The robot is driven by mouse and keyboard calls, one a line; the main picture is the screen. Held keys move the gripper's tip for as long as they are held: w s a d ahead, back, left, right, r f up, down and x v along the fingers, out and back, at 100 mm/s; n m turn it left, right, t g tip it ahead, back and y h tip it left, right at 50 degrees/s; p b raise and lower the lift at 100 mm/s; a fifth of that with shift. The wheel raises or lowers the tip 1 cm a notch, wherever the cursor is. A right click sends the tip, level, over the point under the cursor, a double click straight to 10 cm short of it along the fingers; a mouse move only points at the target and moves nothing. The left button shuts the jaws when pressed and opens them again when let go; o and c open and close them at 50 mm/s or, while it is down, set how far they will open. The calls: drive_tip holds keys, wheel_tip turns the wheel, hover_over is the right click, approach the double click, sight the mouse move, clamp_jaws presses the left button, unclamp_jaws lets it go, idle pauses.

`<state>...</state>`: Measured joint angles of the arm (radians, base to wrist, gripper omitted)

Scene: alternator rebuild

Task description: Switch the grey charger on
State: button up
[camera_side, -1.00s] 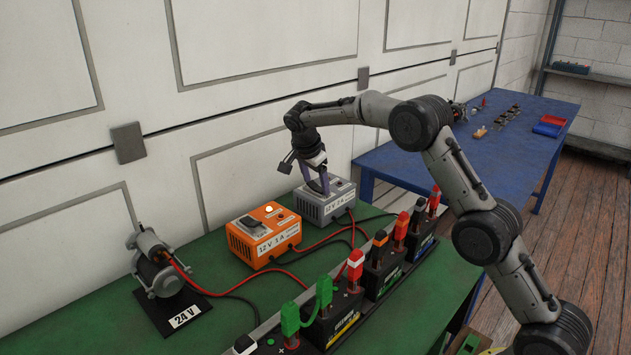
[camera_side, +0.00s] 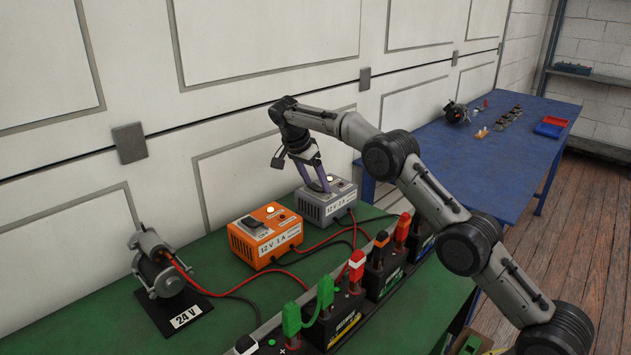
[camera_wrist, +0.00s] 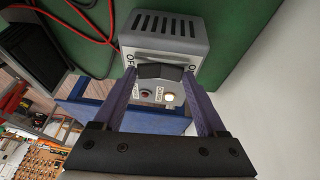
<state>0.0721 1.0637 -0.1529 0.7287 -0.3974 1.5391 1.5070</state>
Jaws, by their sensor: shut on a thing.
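The grey charger (camera_side: 330,208) stands on the green bench, at the far end behind the orange charger. My gripper (camera_side: 324,188) reaches down to its top from the upper left, tilted. In the wrist view my gripper (camera_wrist: 160,74) has its purple fingers on both sides of the charger's black switch (camera_wrist: 161,71) and is shut on it. On the grey charger's top a small lamp (camera_wrist: 169,97) glows white, beside a dark red, unlit one (camera_wrist: 144,93). The glowing lamp also shows in the side view (camera_side: 331,177).
The orange charger (camera_side: 266,242) stands left of the grey one, its lamp lit. Red and black cables cross the green bench (camera_side: 235,285). Several batteries with coloured clamps (camera_side: 352,295) line the front. A 24 V unit (camera_side: 160,268) stands left. The white wall is close behind.

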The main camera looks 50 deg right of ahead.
sight(315, 189)
drive_tip(key=shift+r, duration=0.1)
drive_tip(key=o, duration=1.1)
drive_tip(key=shift+r, duration=1.65)
drive_tip(key=shift+s+a+r, duration=0.1)
drive_tip(key=shift+s+r, duration=0.5)
drive_tip(key=shift+r, duration=0.05)
drive_tip(key=s+a+r, duration=0.2)
drive_tip(key=s+r, duration=0.6)
drive_tip(key=s, duration=0.4)
drive_tip(key=shift+s+a+r, duration=0.15)
drive_tip(key=shift+s+a, duration=0.1)
drive_tip(key=shift+a, duration=0.1)
